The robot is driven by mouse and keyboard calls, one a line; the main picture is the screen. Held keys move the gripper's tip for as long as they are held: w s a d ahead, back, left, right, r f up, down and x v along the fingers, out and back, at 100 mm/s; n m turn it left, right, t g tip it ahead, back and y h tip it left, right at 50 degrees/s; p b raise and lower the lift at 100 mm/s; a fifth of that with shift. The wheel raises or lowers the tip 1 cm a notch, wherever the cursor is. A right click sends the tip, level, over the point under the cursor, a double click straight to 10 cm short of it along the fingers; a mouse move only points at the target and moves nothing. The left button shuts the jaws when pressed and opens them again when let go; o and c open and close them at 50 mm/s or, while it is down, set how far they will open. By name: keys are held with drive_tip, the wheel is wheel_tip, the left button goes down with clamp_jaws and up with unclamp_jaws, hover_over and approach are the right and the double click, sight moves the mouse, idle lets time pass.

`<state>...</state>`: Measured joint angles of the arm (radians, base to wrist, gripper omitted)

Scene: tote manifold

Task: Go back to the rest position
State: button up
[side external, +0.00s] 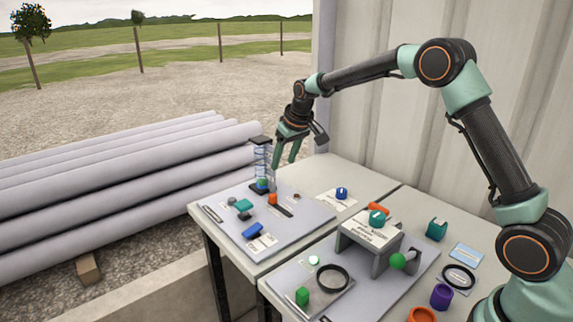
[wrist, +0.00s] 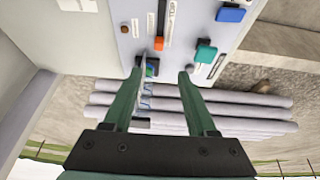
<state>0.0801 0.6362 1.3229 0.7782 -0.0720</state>
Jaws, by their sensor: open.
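My gripper (side external: 284,160) is open and appears empty. It points down above the back of the left grey panel (side external: 233,244), just right of a clear column with a dark cap (side external: 262,153). In the wrist view my gripper's fingers (wrist: 162,73) stand apart, with a small green and blue piece (wrist: 151,68) showing between them near the left finger. An orange piece (side external: 272,199) on a dark slot sits below my gripper; it also shows in the wrist view (wrist: 159,43). The task names no object.
The panel also bears a teal block (side external: 243,205) and a blue block (side external: 252,230). On the right table stand a grey raised stand (side external: 388,258), a black ring (side external: 333,279), a green ball (side external: 397,261) and a purple cup (side external: 441,297). The air above the tables is mostly clear.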

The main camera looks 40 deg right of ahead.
drive_tip(key=s+a+r, duration=0.2)
drive_tip(key=s+r, duration=0.3)
drive_tip(key=s, duration=0.6)
drive_tip(key=s+a+r, duration=0.2)
drive_tip(key=s+r, duration=0.4)
drive_tip(key=s, duration=0.5)
drive_tip(key=s+f+t, duration=0.1)
drive_tip(key=s+f, duration=0.2)
drive_tip(key=s, duration=0.5)
drive_tip(key=shift+a, duration=0.35)
drive_tip(key=shift+r, duration=0.1)
